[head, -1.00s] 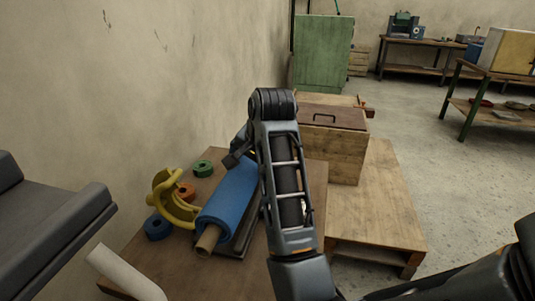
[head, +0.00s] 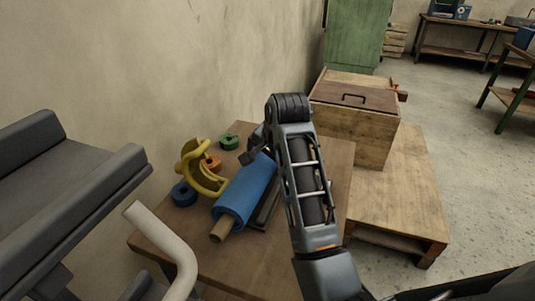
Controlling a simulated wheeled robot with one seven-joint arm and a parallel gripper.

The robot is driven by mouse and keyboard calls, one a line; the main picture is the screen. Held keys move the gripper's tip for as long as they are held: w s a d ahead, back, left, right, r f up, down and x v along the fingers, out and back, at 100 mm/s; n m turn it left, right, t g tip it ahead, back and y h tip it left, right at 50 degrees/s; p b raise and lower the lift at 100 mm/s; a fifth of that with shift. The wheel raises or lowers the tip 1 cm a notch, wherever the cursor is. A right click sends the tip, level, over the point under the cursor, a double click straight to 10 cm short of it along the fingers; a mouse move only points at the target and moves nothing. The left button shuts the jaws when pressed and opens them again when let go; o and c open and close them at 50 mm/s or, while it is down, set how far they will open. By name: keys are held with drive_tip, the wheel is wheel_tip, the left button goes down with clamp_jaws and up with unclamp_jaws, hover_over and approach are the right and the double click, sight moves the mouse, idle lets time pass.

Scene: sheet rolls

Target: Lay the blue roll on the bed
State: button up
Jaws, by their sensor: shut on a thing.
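The blue roll (head: 245,192), a blue sheet around a brown core, is over the wooden table (head: 206,253) in the head view. It slants, with its bare core end toward me. My gripper (head: 257,151) is at the roll's far end and shut on it; my own arm partly hides the fingers and that end. I cannot tell whether the roll touches the table. A dark flat tray (head: 266,211) lies beside and partly behind it. A dark grey structure with a flat ledge (head: 90,183) stands at the left; I cannot tell whether it is the bed.
A yellow curved stand (head: 193,165), a blue ring (head: 183,194), an orange ring (head: 212,163) and a green ring (head: 229,141) are left of the roll. A wooden box (head: 355,130) stands on a low platform (head: 400,195) to the right. A pale bent tube (head: 165,245) is in front.

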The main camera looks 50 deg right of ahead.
drive_tip(key=o, duration=1.7)
drive_tip(key=shift+s+f, duration=0.1)
drive_tip(key=shift+f, duration=0.05)
drive_tip(key=p+v, duration=0.1)
drive_tip(key=v, duration=1.1)
